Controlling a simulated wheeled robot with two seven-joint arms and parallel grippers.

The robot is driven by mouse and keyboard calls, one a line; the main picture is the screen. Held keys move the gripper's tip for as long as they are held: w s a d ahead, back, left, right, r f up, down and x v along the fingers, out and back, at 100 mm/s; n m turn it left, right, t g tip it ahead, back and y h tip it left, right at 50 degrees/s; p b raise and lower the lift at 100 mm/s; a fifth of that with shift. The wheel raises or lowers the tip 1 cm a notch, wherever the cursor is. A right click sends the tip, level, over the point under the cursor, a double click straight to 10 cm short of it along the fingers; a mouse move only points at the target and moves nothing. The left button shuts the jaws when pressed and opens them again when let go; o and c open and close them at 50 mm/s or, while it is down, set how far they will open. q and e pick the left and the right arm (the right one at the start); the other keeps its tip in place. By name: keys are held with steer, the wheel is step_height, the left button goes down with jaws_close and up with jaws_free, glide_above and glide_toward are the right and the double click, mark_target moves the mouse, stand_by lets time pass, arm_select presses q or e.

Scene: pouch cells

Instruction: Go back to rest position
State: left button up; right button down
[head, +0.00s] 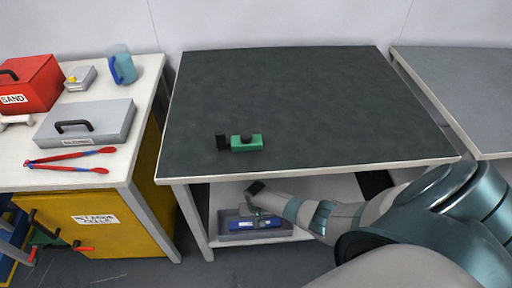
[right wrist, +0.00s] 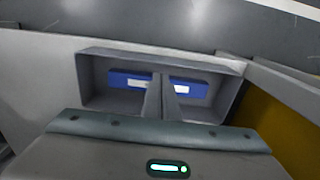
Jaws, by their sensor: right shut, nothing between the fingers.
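My right arm reaches in from the right in the head view. Its gripper (head: 254,207) is in front of the table, over the grey tray (head: 283,235) on the lower shelf. In the right wrist view the fingers (right wrist: 161,100) are shut with nothing between them. A blue pouch cell with a white label (head: 265,224) lies in the tray; it also shows behind the fingers in the right wrist view (right wrist: 195,88). The fingers hide the middle of it. My left gripper is not in view.
The dark table top (head: 290,95) holds only a green and black device (head: 245,142) near its front edge. The left bench (head: 115,165) carries a red sand box (head: 30,82), a grey lidded case (head: 88,122) and red-blue tongs (head: 70,158). A yellow cabinet (head: 90,225) stands below.

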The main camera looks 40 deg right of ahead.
stand_by(0.7)
steer(key=s+a+f+n+t, duration=0.2)
steer(key=s+a+n, duration=0.2)
steer(key=s+a, duration=0.3)
steer(key=s+a+f+n+t+y, duration=0.1)
steer(key=s+a, duration=0.5)
steer(key=s, duration=0.8)
steer(key=f+n+t, duration=0.1)
steer(key=n+t, duration=0.1)
steer(key=n, duration=0.1)
steer(key=shift+s+a+n+p, duration=0.3)
steer(key=shift+s+a+n, duration=0.1)
